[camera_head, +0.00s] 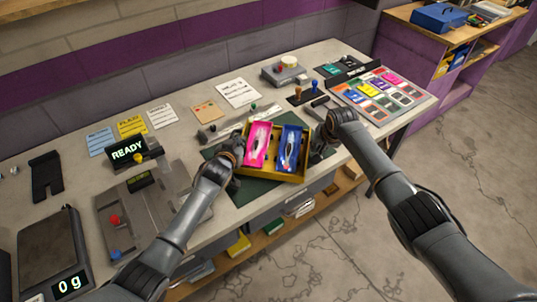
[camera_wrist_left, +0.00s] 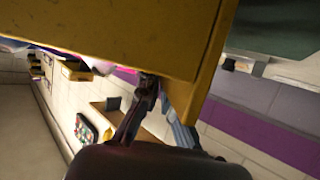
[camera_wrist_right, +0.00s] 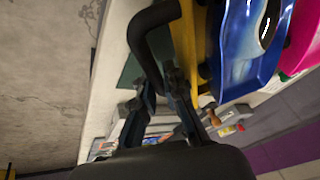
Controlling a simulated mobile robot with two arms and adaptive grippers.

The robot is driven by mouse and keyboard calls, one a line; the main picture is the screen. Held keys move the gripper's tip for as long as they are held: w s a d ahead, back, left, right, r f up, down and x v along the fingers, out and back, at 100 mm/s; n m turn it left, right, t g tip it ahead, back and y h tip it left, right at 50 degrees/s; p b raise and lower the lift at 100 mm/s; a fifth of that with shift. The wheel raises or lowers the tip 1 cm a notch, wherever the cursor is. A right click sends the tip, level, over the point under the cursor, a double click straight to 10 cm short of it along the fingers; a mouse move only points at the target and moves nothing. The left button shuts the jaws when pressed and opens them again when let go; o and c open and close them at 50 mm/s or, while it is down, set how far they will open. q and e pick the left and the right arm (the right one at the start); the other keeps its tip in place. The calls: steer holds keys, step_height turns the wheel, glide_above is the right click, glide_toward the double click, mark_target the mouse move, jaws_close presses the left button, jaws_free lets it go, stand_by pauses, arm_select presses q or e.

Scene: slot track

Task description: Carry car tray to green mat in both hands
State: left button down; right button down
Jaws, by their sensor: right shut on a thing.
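The yellow car tray (camera_head: 273,178) holds a pink car (camera_head: 258,146) and a blue car (camera_head: 290,150) side by side. It is over the dark green mat (camera_head: 243,193); its height above the mat is unclear. My left gripper (camera_head: 232,152) is at the tray's left side. In the left wrist view its fingers (camera_wrist_left: 157,87) are close against the yellow tray wall (camera_wrist_left: 120,45), and their grip is partly hidden. My right gripper (camera_head: 325,128) is at the tray's right side. In the right wrist view its fingers (camera_wrist_right: 160,82) are shut on the black handle (camera_wrist_right: 140,45).
A READY display (camera_head: 127,151) and a scale (camera_head: 50,250) are at left. The bench's front edge is close to the mat.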

arm_select(q)
steer(key=shift+a+f+b, duration=0.1)
steer(key=shift+f+b, duration=0.6)
arm_select(e)
steer(key=shift+d+f, duration=0.15)
steer(key=shift+f, duration=0.6)
arm_select(q)
steer(key=c, duration=1.5)
jaws_free()
arm_select(e)
steer(key=c, duration=1.4)
jaws_free()
steer(key=shift+s, duration=0.1)
arm_select(q)
steer(key=shift+s, duration=0.1)
steer(key=shift+s, duration=0.15)
steer(key=shift+v, duration=3.8)
arm_select(e)
steer(key=shift+r, duration=0.15)
steer(key=v, duration=1.1)
steer(key=shift+s+r, duration=0.25)
steer(key=shift+r, duration=0.1)
arm_select(q)
steer(key=shift+s, duration=0.1)
arm_select(e)
steer(key=shift+f, duration=0.1)
